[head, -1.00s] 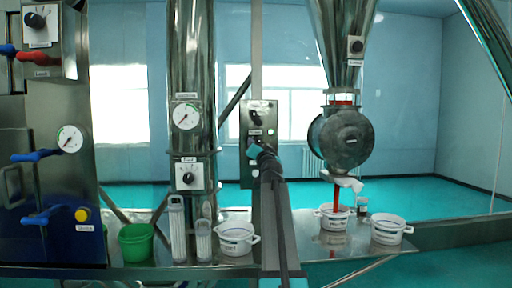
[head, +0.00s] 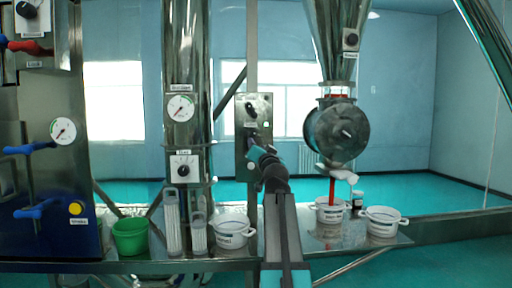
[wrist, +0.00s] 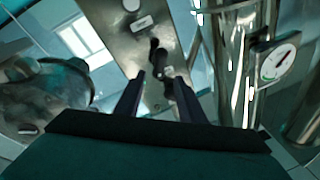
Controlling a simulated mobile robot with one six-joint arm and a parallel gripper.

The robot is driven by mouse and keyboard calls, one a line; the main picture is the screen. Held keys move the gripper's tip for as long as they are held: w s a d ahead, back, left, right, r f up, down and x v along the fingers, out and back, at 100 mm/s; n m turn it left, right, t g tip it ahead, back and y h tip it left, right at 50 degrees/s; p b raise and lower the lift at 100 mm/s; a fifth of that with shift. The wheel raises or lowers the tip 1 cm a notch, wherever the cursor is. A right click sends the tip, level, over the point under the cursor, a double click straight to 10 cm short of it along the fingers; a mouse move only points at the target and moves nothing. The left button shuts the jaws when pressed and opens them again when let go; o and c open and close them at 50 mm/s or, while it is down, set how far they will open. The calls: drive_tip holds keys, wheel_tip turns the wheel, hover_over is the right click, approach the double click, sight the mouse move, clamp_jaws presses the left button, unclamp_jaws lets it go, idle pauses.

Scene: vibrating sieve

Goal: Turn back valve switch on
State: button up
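A grey metal panel (head: 266,104) on a post in the middle of the head view carries black rotary switches. The upper switch (head: 251,108) is in plain sight; the lower part of the panel is partly covered by my gripper (head: 258,154). In the wrist view the panel (wrist: 128,45) shows a black switch (wrist: 157,58) just beyond the fingertips, roughly between them. My gripper (wrist: 158,82) is open, its two dark fingers apart with nothing seen held. I cannot tell whether a finger touches the switch. The panel labels are too small to read.
A round metal vessel (head: 337,132) under a hopper is right of the panel. A steel column with a gauge (head: 180,107) and another knob (head: 182,168) is left. White buckets (head: 233,233) and a green bucket (head: 130,237) stand on the bench below.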

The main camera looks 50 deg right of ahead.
drive_tip(key=shift+v, duration=0.95)
